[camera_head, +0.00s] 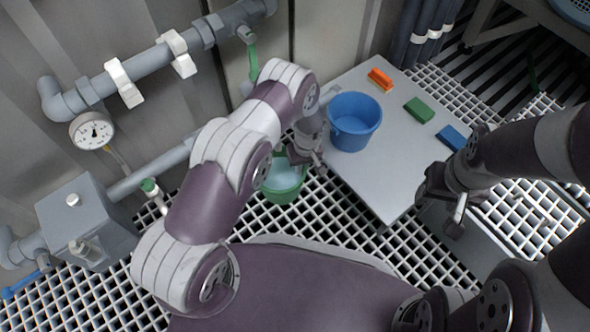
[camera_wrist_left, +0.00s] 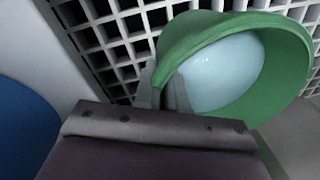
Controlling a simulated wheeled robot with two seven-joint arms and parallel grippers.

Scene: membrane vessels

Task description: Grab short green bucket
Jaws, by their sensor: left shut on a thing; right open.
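The short green bucket (camera_head: 284,189) is beside the left edge of the table, over the grating, with a pale blue-white inside. My left gripper (camera_head: 307,165) is shut on its rim on the table side. In the left wrist view the green bucket (camera_wrist_left: 284,50) looks tilted, and the gripper fingers (camera_wrist_left: 170,90) meet its near rim. Part of the bucket is hidden behind my left arm in the head view. I cannot tell whether its base touches the grating. My right gripper (camera_head: 452,210) is open and empty off the table's right edge.
A blue bucket (camera_head: 353,122) stands on the grey table (camera_head: 375,180) close to my left gripper. Orange (camera_head: 380,79), green (camera_head: 418,110) and blue (camera_head: 452,137) blocks lie further back. Pipes (camera_head: 150,62) and a gauge (camera_head: 91,130) line the left wall.

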